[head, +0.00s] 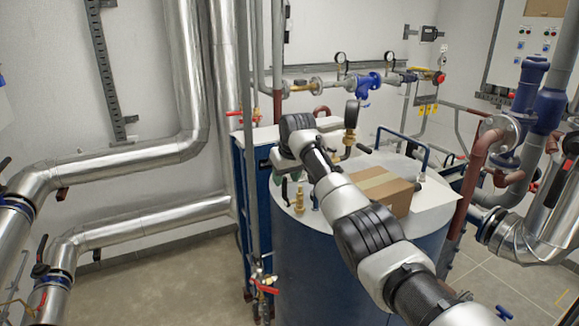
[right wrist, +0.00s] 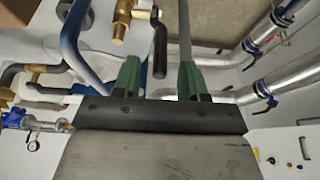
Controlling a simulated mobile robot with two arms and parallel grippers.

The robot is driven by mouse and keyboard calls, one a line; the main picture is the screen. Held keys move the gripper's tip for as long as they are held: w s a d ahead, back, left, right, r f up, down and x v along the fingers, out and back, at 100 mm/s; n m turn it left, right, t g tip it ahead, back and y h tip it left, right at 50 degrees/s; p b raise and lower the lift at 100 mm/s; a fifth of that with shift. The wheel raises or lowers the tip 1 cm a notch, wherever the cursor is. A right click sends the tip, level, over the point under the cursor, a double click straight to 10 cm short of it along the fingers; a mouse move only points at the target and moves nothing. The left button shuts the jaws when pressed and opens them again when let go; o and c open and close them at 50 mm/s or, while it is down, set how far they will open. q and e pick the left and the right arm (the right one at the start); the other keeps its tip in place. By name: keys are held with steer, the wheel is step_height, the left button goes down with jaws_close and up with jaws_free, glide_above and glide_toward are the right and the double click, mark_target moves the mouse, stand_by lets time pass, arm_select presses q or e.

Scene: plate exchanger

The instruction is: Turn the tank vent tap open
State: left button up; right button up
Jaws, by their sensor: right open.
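My right gripper (right wrist: 158,68) is open, with one green finger on each side of that gap. I cannot tell whether the lever touches a finger. In the head view my right forearm and wrist hide most of this gripper. My left gripper is not in view.
A cardboard box (head: 382,190) sits on the tank top, beside my right arm. A brass valve (head: 299,198) and a blue rail (head: 402,142) also stand there. A grey vertical pipe (head: 253,140) rises at the left. Large silver pipes (head: 110,168) fill the left side.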

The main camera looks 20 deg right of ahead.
steer(key=b+v, duration=0.2)
steer(key=v, duration=0.4)
steer(key=shift+s+r, duration=0.15)
steer(key=shift+r, duration=0.15)
